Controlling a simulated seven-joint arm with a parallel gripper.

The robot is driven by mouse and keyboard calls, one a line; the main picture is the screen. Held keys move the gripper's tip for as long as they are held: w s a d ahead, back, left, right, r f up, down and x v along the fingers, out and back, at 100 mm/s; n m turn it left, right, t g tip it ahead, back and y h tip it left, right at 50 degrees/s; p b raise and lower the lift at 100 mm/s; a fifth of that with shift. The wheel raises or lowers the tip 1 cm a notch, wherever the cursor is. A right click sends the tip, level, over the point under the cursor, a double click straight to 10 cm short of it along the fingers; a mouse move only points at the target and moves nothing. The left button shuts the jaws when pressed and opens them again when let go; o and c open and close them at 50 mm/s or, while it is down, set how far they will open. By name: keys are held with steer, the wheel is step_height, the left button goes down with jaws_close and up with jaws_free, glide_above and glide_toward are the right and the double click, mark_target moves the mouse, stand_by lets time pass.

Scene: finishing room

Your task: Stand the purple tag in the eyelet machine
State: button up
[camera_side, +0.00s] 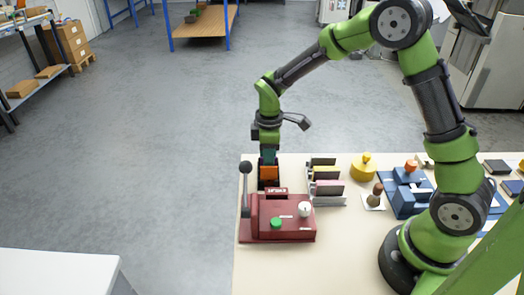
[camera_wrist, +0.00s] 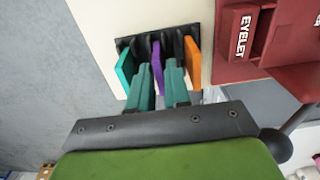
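The purple tag (camera_wrist: 158,54) stands in a slot of a black rack (camera_wrist: 208,40), between a teal tag (camera_wrist: 125,72) and an orange tag (camera_wrist: 192,55). My gripper (camera_wrist: 160,70) has its two green fingers apart, one on each side of the purple tag; I see no firm contact. In the side view my gripper (camera_side: 268,155) points down at the rack, where the orange tag (camera_side: 268,174) hides the purple one. The dark red eyelet machine (camera_side: 262,222) stands just in front of the rack; it also shows at the right of the wrist view (camera_wrist: 245,72).
The machine has a black-knobbed lever (camera_side: 245,195) at its left. A rack of colored plates (camera_side: 327,186), a yellow pot (camera_side: 364,167) and a blue device (camera_side: 405,202) stand to the right. Bare table (camera_side: 335,250) lies in front. The table's left edge is close to the machine.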

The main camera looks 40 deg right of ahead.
jaws_close()
steer(key=shift+r, duration=0.1)
steer(key=shift+r, duration=3.65)
steer(key=shift+a, duration=0.1)
steer(key=s+a, duration=0.7)
steer(key=s, duration=0.3)
steer(key=shift+w+d+f, duration=0.1)
steer(key=shift+w+f, duration=0.05)
steer(key=shift+f, duration=1.35)
steer(key=shift+w+d+f, duration=0.1)
steer(key=shift+w+f, duration=0.05)
steer(key=shift+f, duration=1.35)
